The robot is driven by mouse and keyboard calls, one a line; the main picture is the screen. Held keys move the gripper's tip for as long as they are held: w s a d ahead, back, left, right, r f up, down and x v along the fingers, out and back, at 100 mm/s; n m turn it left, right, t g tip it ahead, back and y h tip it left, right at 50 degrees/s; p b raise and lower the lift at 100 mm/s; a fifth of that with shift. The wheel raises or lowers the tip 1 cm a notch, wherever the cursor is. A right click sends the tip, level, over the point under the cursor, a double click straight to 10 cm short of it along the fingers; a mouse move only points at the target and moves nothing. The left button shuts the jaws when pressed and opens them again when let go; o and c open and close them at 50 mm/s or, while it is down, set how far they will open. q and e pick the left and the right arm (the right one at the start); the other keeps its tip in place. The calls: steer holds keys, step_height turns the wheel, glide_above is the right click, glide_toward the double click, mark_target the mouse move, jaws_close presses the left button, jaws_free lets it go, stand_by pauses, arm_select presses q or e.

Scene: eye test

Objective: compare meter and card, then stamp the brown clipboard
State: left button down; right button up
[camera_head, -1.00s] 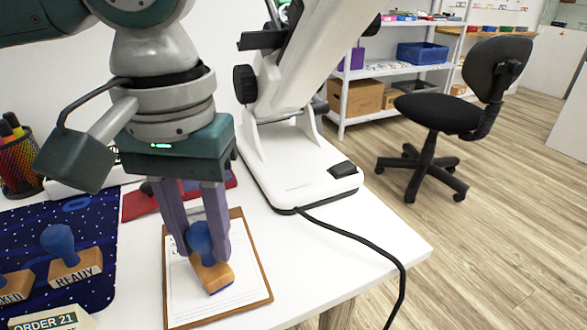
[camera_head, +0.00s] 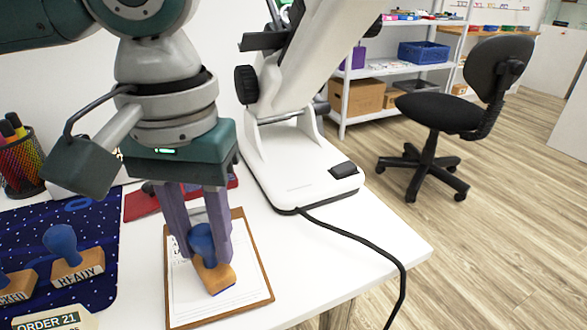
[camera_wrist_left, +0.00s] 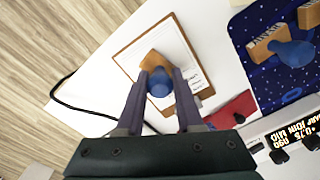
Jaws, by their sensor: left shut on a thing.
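My left gripper (camera_head: 203,245) is shut on a stamp (camera_head: 215,277) with a blue handle and a wooden block. The stamp is over the paper on the brown clipboard (camera_head: 262,270); I cannot tell whether it touches. The wrist view shows the same stamp (camera_wrist_left: 158,80) and clipboard (camera_wrist_left: 124,54); the stamp's label is hidden. The meter (camera_wrist_left: 290,137) has a lit display, seen at an angle, with what looks like 0.75 on it. The card (camera_head: 55,320) reads ORDER 21; its lower part is cut off. My right gripper is not in view.
A READY stamp (camera_head: 78,268) and a second, partly cut-off stamp (camera_head: 18,288) are on a dark blue mat (camera_head: 100,233). A red item (camera_head: 140,204) lies behind the clipboard. A white microscope (camera_head: 300,175) stands right, its black cable (camera_head: 365,242) crossing the table. A pen cup (camera_head: 20,165) stands left.

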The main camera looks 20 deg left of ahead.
mark_target(201, 230)
arm_select(q)
steer(key=shift+f+p, duration=0.15)
steer(key=shift+p, duration=0.35)
stand_by(1.6)
step_height(201, 230, up, 7)
steer(key=p, duration=1)
steer(key=shift+r, duration=0.2)
steer(key=shift+f, duration=0.1)
